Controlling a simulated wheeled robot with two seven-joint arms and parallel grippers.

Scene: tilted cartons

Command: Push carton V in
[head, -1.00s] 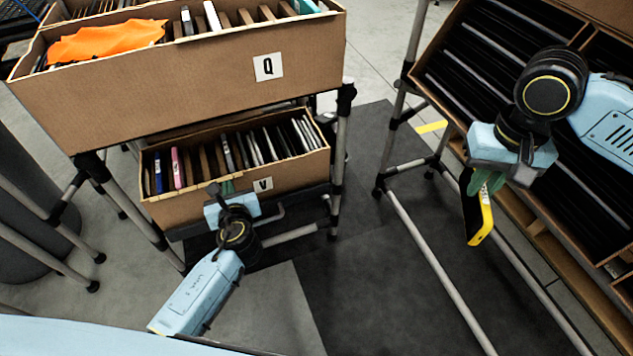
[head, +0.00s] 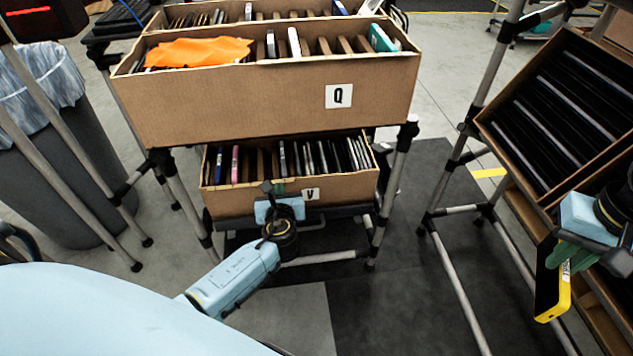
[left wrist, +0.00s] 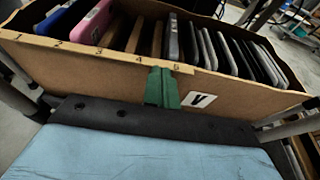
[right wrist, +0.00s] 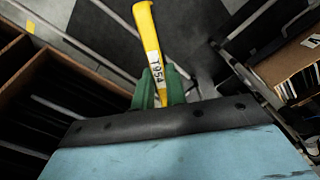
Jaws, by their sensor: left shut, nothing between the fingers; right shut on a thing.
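Carton V (head: 235,199) is an open brown cardboard box on the lower shelf of the rack, with a white V label, holding several upright thin devices and dividers. In the left wrist view its front wall (left wrist: 100,79) shows numbers along the top edge. My left gripper (head: 276,188) is shut and empty, its green fingertips (left wrist: 161,88) at the front wall just left of the V label; they look to be touching it. My right gripper (head: 570,252) is shut on a yellow-edged device (head: 548,290), whose label reads T954 in the right wrist view (right wrist: 149,40).
Carton Q (head: 240,105) sits on the shelf above, with an orange cloth (head: 197,52) on its contents. A second rack with a slotted carton (head: 500,138) stands at the right. A grey bin (head: 70,170) stands at the left. Dark floor mat (head: 400,300) lies between the racks.

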